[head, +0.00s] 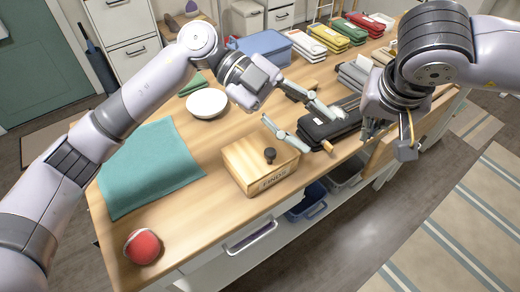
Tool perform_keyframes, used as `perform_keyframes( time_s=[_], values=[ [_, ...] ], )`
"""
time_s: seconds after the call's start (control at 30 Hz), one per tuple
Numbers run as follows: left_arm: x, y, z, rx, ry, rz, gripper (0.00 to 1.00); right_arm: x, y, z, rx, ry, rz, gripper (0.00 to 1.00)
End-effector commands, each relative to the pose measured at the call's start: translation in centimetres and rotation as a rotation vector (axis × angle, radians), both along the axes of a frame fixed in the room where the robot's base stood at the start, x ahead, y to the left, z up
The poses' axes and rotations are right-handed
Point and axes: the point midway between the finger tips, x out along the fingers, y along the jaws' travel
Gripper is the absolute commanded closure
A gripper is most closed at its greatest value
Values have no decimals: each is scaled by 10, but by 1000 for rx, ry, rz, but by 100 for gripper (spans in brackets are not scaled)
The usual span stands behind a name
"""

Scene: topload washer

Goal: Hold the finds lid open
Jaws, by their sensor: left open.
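The finds box (262,183) is a small wooden box with a dark label on its front. It stands near the front edge of the wooden table. Its lid (246,152) lies flat on top, shut, with a round black knob (270,155). My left gripper (323,130) is open and empty. Its spread fingers reach in from behind the box, one passing just beyond the lid's back right part; I cannot tell whether it touches. My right gripper (388,143) is to the right, apart from the box, near the table's right front edge. Its fingertips are partly hidden.
A black case (322,127) lies right of the box. A teal cloth (150,168), a red ball (142,246) and a white bowl (207,103) are to the left. A blue bin (265,45) and colored bundles (328,37) stand behind. A blue basket (306,202) is below.

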Motion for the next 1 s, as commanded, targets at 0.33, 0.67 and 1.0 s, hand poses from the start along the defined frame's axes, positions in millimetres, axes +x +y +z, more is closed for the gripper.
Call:
perform_keyframes(
  time_s=[0.33,0.67,1.0],
  values=[
    [12,16,-37,681,-336,-45,57,0,0,0,0,0,0,100],
    [46,52,-32,1036,-530,72,57,0,0,0,0,0,0,100],
    [48,56,-59,1059,-539,81,57,0,0,0,0,0,0,100]
  ],
)
